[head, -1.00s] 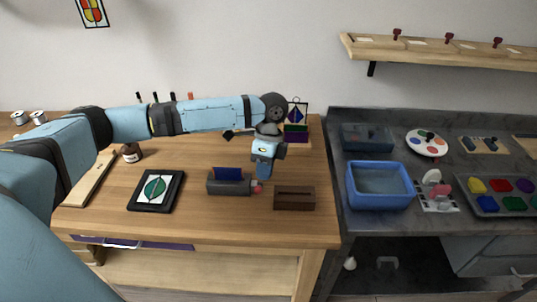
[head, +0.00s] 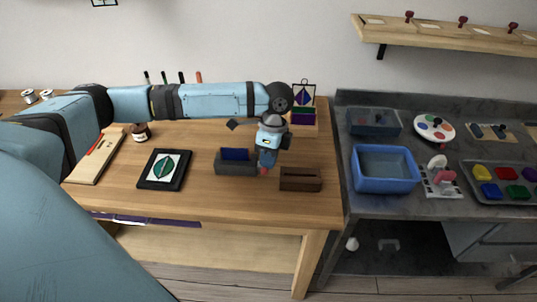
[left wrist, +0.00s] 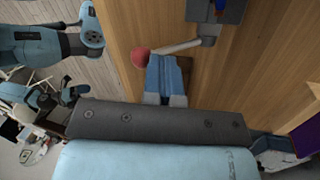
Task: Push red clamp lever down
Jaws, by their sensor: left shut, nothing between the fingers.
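The clamp is a dark grey block (head: 234,168) on the wooden bench with a dark blue piece (head: 236,154) standing in it. Its lever ends in a red knob (head: 263,171) at the block's right end. In the left wrist view the red knob (left wrist: 141,57) sits on a pale rod (left wrist: 180,47) running to the grey clamp (left wrist: 215,14). My left gripper (head: 267,160) points down at the lever, shut and empty. In the left wrist view its fingertips (left wrist: 165,62) lie close against the rod; whether they touch is unclear.
A brown slotted block (head: 300,180) stands just right of the lever. A black framed leaf picture (head: 143,184) lies to the left. A blue tub (head: 384,188) stands on the dark counter to the right. Bare bench lies in front of the clamp.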

